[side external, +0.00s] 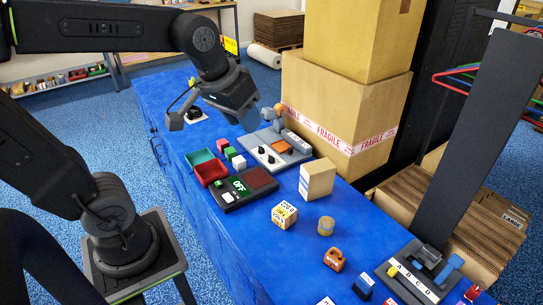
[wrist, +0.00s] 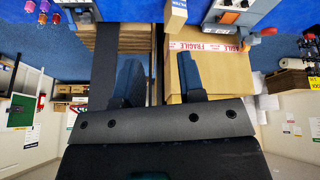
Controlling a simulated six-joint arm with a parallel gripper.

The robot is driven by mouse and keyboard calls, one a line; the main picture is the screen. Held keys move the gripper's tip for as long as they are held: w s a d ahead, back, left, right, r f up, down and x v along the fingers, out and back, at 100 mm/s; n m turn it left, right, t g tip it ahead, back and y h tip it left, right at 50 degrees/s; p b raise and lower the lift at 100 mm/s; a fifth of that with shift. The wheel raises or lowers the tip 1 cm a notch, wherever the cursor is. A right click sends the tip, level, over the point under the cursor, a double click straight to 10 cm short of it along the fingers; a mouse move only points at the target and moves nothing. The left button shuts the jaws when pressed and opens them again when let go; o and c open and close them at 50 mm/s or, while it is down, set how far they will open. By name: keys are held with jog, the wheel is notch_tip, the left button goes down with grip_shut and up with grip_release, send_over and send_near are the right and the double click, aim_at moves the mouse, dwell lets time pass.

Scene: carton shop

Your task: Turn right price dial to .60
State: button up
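Two small black dials sit on the white face, one farther back (side external: 262,149) and one nearer (side external: 271,160). Their markings are too small to read, so I cannot tell their settings. Part of a grey panel with small knobs (wrist: 232,17) shows at the top of the wrist view. My gripper (side external: 213,120) is in the air above the table, left of and behind the panel. In the wrist view its two fingers (wrist: 160,65) are apart with nothing between them.
Several small items and a lettered panel (side external: 416,277) lie toward the front right.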

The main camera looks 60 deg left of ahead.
jog(key=w+a+n+g, duration=0.1)
jog(key=w+a+n, duration=0.4)
jog(key=w, duration=0.6)
jog(key=n+g, duration=0.4)
jog(key=n, duration=0.6)
send_over(271, 159)
notch_tip(271, 159, down, 24)
jog(key=f, duration=1.3)
jog(key=shift+w+a+f, duration=0.2)
jog(key=shift+w, duration=0.05)
grip_shut()
